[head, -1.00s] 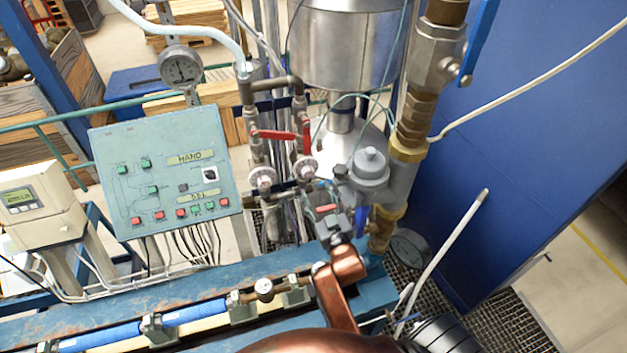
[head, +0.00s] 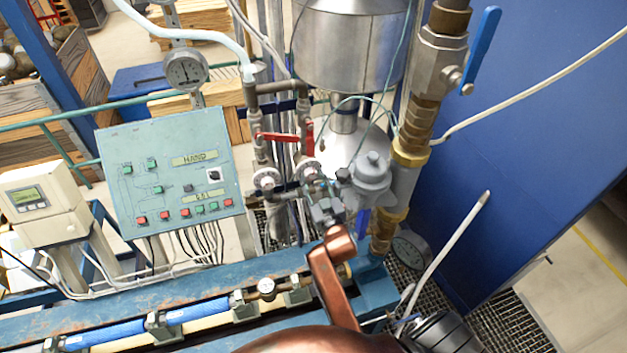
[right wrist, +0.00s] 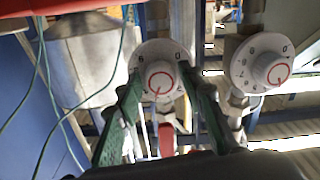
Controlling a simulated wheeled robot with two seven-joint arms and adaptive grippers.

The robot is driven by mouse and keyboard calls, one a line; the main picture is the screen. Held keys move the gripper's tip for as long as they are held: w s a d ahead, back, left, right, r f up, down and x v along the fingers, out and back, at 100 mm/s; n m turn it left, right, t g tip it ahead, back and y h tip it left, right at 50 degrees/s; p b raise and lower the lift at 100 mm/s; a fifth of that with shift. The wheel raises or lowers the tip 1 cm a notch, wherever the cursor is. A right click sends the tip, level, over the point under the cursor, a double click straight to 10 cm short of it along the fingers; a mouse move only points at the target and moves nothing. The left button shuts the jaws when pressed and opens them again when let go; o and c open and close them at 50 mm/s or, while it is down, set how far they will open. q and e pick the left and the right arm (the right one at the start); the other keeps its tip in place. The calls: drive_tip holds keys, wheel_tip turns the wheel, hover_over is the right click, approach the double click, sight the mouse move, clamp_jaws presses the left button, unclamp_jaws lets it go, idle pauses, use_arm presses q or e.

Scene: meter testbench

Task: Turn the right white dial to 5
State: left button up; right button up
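Two white dials with red-marked knobs stand side by side on pipes below red levers. The right white dial (head: 308,171) is close to my right gripper (head: 324,207) in the head view. In the right wrist view the right dial (right wrist: 160,82) lies between the two green fingers of my right gripper (right wrist: 160,72). The fingers are open, one on each side of its knob; I cannot tell if they touch it. Its red mark points down and left in that view. The left white dial (head: 266,179) also shows in the wrist view (right wrist: 262,64). My left gripper is out of view.
Red levers (head: 277,136) sit just above the dials. A grey valve body (head: 371,178) and brass pipe stand close to the right. A control panel (head: 168,170) is at the left. A blue bench rail (head: 130,280) runs below. Thin cables hang nearby.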

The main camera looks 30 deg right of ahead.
drive_tip(key=c, duration=0.8)
drive_tip(key=shift+r+n+p, duration=0.15)
drive_tip(key=shift+n+p, duration=0.5)
drive_tip(key=shift+n, duration=0.05)
drive_tip(key=o, duration=1.2)
